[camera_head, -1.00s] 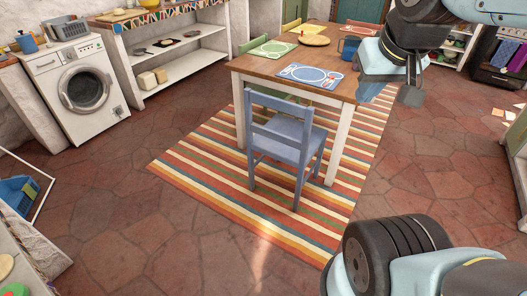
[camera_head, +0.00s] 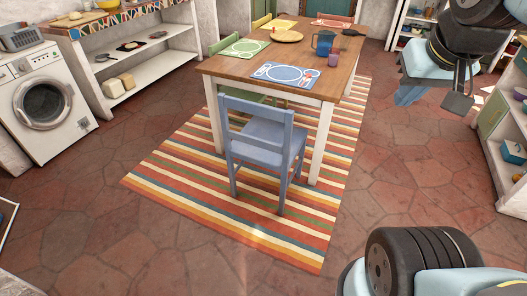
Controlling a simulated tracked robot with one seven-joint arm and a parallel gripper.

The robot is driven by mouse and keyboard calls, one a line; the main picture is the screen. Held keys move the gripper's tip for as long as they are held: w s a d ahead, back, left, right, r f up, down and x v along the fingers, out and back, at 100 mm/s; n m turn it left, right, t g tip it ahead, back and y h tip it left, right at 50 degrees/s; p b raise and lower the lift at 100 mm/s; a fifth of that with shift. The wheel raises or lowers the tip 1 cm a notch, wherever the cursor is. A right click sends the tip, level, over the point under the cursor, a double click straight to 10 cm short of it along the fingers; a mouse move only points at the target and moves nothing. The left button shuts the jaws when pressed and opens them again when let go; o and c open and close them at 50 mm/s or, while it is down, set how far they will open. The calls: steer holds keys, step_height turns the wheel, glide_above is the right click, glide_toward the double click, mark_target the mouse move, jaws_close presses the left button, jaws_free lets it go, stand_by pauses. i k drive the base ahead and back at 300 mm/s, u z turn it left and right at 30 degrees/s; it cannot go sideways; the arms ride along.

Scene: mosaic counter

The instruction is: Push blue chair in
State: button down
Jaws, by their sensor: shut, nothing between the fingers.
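The blue chair (camera_head: 258,150) stands upright on a striped rug at the near end of the wooden dining table (camera_head: 225,67). Its back faces me, and its seat reaches partly toward the table's near edge. My gripper (camera_head: 460,98) is raised at the upper right, to the right of the table and well apart from the chair. Its fingers look close together and hold nothing. A blue placemat (camera_head: 285,75) lies on the table just beyond the chair back.
The striped rug (camera_head: 190,182) lies under the chair and table. A washing machine (camera_head: 42,105) and a shelf unit (camera_head: 135,85) stand at the left. A low cabinet (camera_head: 505,130) stands at the right. The tiled floor (camera_head: 120,235) in front and right of the rug is clear.

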mark_target(268, 143)
steer(key=z, duration=0.05)
steer(key=i, duration=0.95)
steer(key=u, duration=0.55)
